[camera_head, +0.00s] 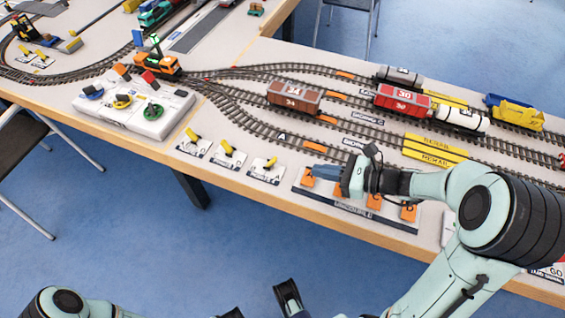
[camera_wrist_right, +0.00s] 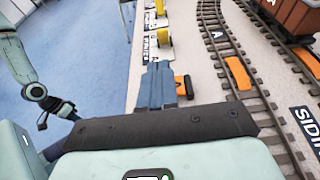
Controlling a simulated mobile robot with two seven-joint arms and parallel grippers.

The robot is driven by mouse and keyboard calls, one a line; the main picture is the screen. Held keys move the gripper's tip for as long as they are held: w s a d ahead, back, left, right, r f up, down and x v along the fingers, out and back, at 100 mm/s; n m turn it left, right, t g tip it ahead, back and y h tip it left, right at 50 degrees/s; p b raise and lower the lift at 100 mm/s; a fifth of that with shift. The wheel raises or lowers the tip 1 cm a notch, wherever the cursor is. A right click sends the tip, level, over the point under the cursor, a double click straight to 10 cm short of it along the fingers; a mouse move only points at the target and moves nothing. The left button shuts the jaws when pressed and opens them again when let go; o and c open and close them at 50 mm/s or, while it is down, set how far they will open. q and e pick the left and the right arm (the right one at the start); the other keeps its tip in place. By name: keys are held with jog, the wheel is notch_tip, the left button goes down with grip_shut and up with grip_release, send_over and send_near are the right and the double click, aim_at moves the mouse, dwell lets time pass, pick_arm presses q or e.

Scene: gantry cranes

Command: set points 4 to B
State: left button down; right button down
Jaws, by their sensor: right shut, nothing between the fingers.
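Three small white plates with yellow levers stand in a row along the table's near edge: a left one (camera_head: 194,140), a middle one (camera_head: 229,152) and a right one (camera_head: 266,168). Their small print is too blurred to tell surely which is points 4. In the right wrist view, the nearest yellow lever (camera_wrist_right: 163,37) is just beyond my fingertips. My right gripper (camera_head: 316,172) is shut and empty, above the left end of the uncouple panel, right of the right lever plate. Its blue fingers also show in the wrist view (camera_wrist_right: 158,72). My left gripper's jaws are not clear.
The uncouple panel (camera_head: 340,207) has several orange blocks. Wagons, including a brown one (camera_head: 294,97) and a red one (camera_head: 402,101), stand on the tracks behind. A white control box (camera_head: 134,105) with coloured knobs sits left. An orange locomotive (camera_head: 157,64) is behind it.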

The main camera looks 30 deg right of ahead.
aim_at(272, 162)
pick_arm(q)
jog(key=shift+s+r, duration=0.1)
jog(key=shift+s, duration=0.05)
pick_arm(e)
jog(key=shift+s+r, duration=0.1)
jog(key=shift+s, duration=0.1)
